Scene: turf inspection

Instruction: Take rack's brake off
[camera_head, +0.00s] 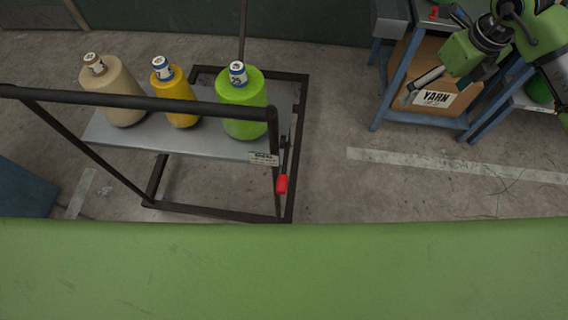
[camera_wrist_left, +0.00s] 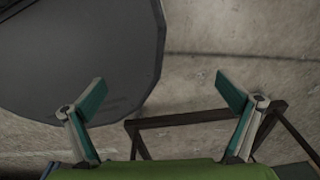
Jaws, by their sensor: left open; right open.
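The rack (camera_head: 152,102) is a dark tubular frame with a grey shelf, standing left of centre in the head view. A red-tipped lever (camera_head: 281,184), which looks like its brake handle, hangs by the right front post below a small label. My right gripper (camera_head: 424,85) is at the upper right, open and empty, well away from the lever and in front of a box marked YARN. My left gripper (camera_wrist_left: 160,80) is open and empty in the left wrist view; it is outside the head view. A dark frame (camera_wrist_left: 190,118) shows beyond its fingers; I cannot tell whether it is the rack.
A beige cone (camera_head: 118,98), a yellow cone (camera_head: 178,102) and a lime cone (camera_head: 243,108) stand on the shelf. A blue-legged bench (camera_head: 386,92) holds the YARN box (camera_head: 433,98) at the right. The floor between rack and bench is clear. A large dark rounded shape (camera_wrist_left: 75,55) fills the wrist view's upper left.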

